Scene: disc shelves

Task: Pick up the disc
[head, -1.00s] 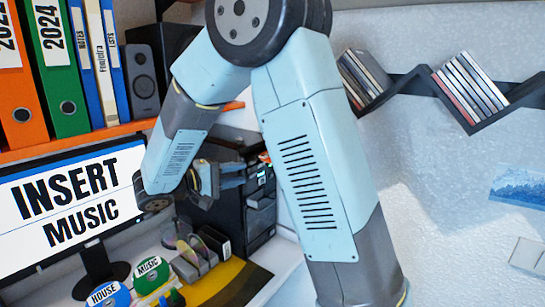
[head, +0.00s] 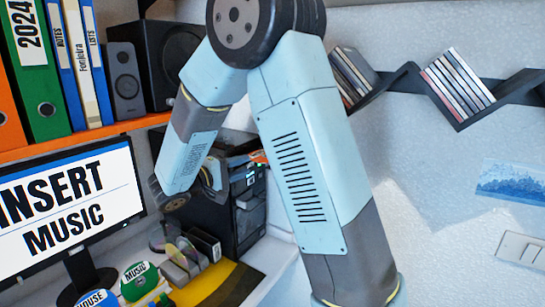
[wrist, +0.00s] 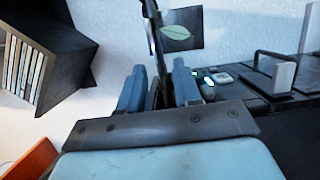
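In the head view, a translucent disc (head: 187,249) stands in a small grey rack on the desk, below my arm. Green MUSIC (head: 138,281) and blue HOUSE (head: 92,300) round items are at the bottom left. My gripper is mostly hidden behind my arm in the head view, close to the black computer case (head: 231,215). In the wrist view my gripper (wrist: 160,92) has two blue fingers standing apart. A thin dark upright thing shows between and beyond them; I cannot tell whether it touches them. I make out no disc between the fingers.
A monitor (head: 62,212) reading INSERT MUSIC is at the left. A speaker (head: 126,80) and binders stand on the orange shelf (head: 95,137). A zigzag wall shelf (head: 455,122) holds cases at the right. In the wrist view a dark shelf (wrist: 70,62) is at the left.

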